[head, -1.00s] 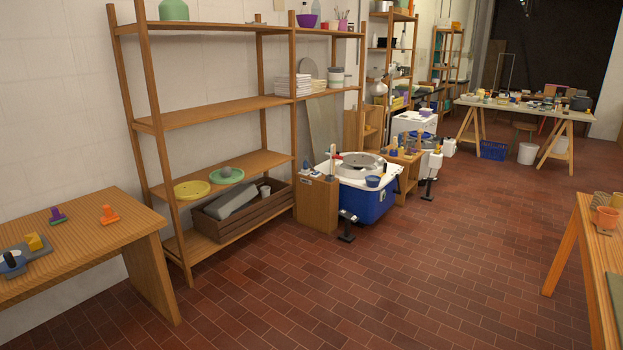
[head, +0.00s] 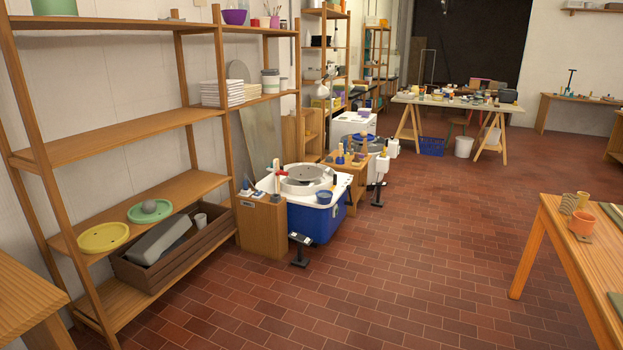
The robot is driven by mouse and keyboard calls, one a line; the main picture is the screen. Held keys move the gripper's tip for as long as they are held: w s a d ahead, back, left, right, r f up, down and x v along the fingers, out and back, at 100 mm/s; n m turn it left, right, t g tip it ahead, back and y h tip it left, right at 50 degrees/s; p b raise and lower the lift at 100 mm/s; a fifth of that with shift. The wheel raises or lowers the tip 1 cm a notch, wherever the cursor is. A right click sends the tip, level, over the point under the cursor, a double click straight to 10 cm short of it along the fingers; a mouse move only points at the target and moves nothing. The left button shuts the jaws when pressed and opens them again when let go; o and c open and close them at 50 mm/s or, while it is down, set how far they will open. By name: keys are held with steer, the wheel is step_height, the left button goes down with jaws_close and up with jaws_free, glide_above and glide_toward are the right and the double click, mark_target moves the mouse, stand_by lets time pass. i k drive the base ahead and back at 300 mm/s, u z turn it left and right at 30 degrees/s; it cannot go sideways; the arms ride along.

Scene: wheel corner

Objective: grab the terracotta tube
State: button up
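An orange terracotta cylinder-like pot (head: 582,223) stands on the wooden table (head: 565,262) at the right in the head view. Tan upright tube shapes (head: 569,204) stand just behind it, close together. Which of these pieces is the terracotta tube I cannot tell for certain at this size. My gripper is not in view.
A wooden shelf unit (head: 110,136) lines the left wall, with a wooden table corner (head: 22,300) in front. A blue-based pottery wheel (head: 318,222) and wooden stand (head: 262,226) are mid-left. The brick floor (head: 400,260) is clear between them and the right table.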

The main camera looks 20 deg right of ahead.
mark_target(581, 224)
steer(key=z, duration=0.3)
steer(key=i, duration=0.9)
steer(key=z, duration=0.6)
steer(key=i, duration=0.8)
steer(key=z, duration=0.5)
steer(key=i, duration=1.1)
steer(key=z, duration=0.35)
